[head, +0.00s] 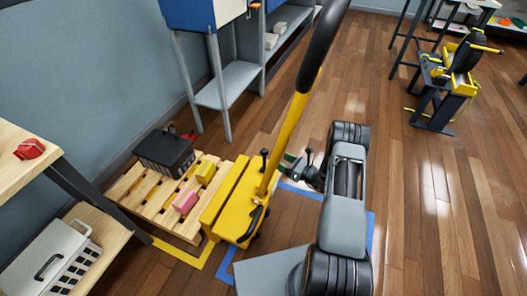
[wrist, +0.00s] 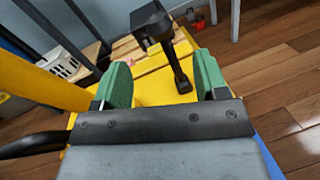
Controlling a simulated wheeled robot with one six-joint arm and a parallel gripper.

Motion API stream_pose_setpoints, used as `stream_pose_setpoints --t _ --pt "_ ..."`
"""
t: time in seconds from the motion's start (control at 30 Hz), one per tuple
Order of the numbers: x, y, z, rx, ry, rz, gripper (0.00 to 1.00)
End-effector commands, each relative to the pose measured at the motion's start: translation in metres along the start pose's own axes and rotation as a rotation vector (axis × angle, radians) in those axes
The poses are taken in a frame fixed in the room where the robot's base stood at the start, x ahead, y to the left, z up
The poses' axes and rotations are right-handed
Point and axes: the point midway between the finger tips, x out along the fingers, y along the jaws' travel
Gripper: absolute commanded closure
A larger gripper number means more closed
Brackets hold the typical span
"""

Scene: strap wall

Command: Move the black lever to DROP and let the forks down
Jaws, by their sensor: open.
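The black lever (head: 264,157) stands on the yellow body of the pallet truck (head: 228,205), next to its yellow pole (head: 285,140). In the wrist view the lever (wrist: 178,55) rises between my two green fingers, nearer the right one, and leans left with a blocky top. My gripper (head: 289,160) is open, to the right of the pole in the head view; it also shows in the wrist view (wrist: 163,75). I cannot tell whether the lever is ahead of the fingertips or between them. No DROP marking is readable. The forks are hidden.
A wooden pallet (head: 125,187) lies left of the truck, bearing a black crate (head: 164,153), a pink block (head: 185,201) and a yellow block (head: 206,171). A workbench (head: 22,165) stands at the left. Open wood floor (head: 430,215) lies to the right.

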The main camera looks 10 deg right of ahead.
Motion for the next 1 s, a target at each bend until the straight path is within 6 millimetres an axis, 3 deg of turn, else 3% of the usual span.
stream_pose_setpoints --t 0.2,0.5,0.7,1.0 --pt "0.045 0.001 -0.002 -0.003 0.001 0.006 0.33" --pt "0.088 0.001 -0.001 -0.002 0.002 0.004 0.33" --pt "0.1 0.001 -0.001 -0.002 0.002 0.002 0.33" --pt "0.102 0.001 0.0 -0.001 0.002 0.001 0.33"
